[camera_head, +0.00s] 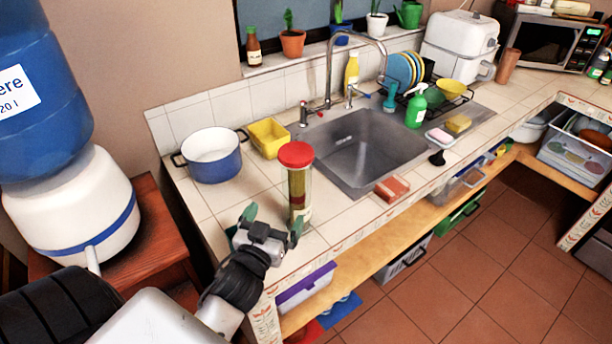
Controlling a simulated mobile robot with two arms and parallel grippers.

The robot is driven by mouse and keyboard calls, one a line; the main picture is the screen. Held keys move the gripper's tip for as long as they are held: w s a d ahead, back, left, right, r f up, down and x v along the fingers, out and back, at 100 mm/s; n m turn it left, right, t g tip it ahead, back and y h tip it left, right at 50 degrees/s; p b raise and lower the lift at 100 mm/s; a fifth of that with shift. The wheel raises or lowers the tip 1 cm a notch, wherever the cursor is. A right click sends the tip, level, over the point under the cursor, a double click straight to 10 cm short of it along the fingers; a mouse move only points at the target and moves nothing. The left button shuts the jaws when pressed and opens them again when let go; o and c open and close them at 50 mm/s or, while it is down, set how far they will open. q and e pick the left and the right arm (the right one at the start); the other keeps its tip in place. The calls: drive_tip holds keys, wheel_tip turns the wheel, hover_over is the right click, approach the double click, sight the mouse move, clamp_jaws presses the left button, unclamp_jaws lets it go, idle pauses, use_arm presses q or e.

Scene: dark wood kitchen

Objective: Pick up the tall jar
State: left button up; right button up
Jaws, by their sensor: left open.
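The tall jar (299,187) stands upright on the tiled counter, near its front left part. My left gripper (268,224) comes in from the lower left, just in front of the jar's base. Its green-tipped fingers are spread apart and nothing shows between them. The right finger overlaps the jar's lower edge in the picture; I cannot tell whether it touches. My right gripper does not show.
A blue pot (212,166) and a yellow bin (269,148) stand behind and left of the jar. A water dispenser (75,205) stands at the left.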

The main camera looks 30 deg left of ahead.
sight(291, 195)
use_arm(q)
drive_tip(key=x, duration=0.3)
drive_tip(key=shift+w+a+f+p, duration=0.1)
drive_tip(key=shift+w+f+p, duration=0.05)
drive_tip(key=shift+w+p, duration=0.25)
drive_tip(key=p+x, duration=0.1)
drive_tip(key=x, duration=0.2)
drive_tip(key=shift+w, duration=0.1)
drive_tip(key=x, duration=0.1)
drive_tip(key=p+x, duration=0.1)
drive_tip(key=x, duration=0.1)
drive_tip(key=shift+w+d, duration=0.25)
drive_tip(key=shift+w, duration=0.15)
drive_tip(key=shift+w+p, duration=0.3)
drive_tip(key=shift+w, duration=0.1)
drive_tip(key=shift+a+f, duration=0.1)
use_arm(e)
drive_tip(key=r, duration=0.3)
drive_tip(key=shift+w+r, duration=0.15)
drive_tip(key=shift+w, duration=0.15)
use_arm(q)
drive_tip(key=c, duration=1)
drive_tip(key=shift+c, duration=0.2)
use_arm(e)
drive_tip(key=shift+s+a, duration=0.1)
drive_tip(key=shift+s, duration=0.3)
